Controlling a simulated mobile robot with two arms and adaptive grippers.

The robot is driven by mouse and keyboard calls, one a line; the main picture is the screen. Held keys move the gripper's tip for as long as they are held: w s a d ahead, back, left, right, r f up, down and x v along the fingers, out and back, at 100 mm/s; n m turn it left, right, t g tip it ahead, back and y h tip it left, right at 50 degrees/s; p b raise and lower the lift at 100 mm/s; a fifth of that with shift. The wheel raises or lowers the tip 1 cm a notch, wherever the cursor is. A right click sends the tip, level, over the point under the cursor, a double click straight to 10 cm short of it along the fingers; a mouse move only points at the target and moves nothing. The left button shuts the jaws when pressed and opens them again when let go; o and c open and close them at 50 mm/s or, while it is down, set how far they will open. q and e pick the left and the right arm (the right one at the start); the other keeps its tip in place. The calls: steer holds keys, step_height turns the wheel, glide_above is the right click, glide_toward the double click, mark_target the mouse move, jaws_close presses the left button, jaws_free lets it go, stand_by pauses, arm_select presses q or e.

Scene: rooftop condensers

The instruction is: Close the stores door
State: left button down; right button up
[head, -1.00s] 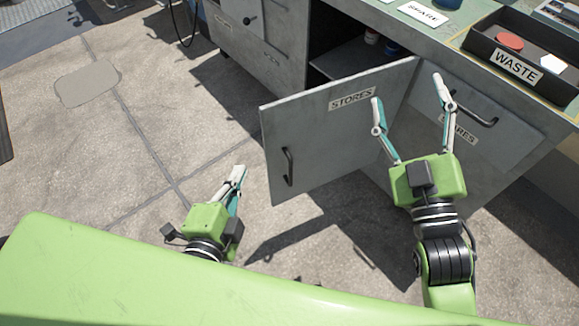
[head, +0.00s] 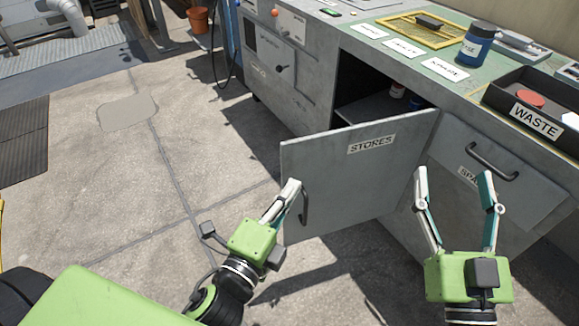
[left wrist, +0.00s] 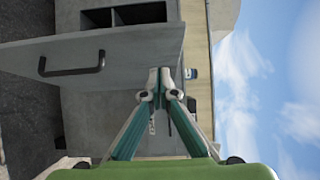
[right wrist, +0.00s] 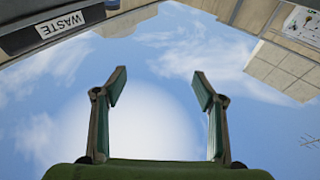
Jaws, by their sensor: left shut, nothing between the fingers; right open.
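The grey stores door (head: 350,185), labelled STORES, stands swung open from the cabinet, with its dark bar handle (head: 305,207) near its free left edge. Behind it the dark stores opening (head: 360,90) shows a shelf with small containers. My left gripper (head: 291,184) is shut and empty, its tips overlapping the door's free edge beside the handle; contact cannot be told. In the left wrist view, the shut tips (left wrist: 160,72) are by a grey panel with a dark handle (left wrist: 72,70). My right gripper (head: 454,173) is open and empty, right of the door; the right wrist view shows mostly sky between its fingers (right wrist: 160,85).
A second grey front (head: 530,185) with a bar handle is right of the opening. On the bench top are a WASTE tray (head: 490,98), a blue jar (head: 478,47), labels and a yellow-edged tray (head: 432,32). The concrete floor (head: 130,180) left of the door is clear.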

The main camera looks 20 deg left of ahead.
mark_target(297, 156)
arm_select(q)
steer(key=shift+w+a+b, duration=0.1)
steer(key=shift+w+a, duration=0.25)
steer(key=shift+w, duration=0.6)
steer(key=shift+w+a+b, duration=0.1)
steer(key=shift+w+a, duration=0.3)
steer(key=shift+w, duration=0.55)
steer(key=shift+w+a+b, duration=0.1)
steer(key=shift+w+a, duration=0.25)
steer(key=shift+w, duration=0.6)
arm_select(e)
steer(key=shift+s+r+t+y, duration=0.2)
steer(key=shift+r+t, duration=0.05)
steer(key=shift+r, duration=0.25)
steer(key=shift+s+r+t+y, duration=0.2)
steer(key=shift+r+t, duration=0.05)
steer(key=shift+r, duration=0.25)
steer(key=shift+w, duration=0.1)
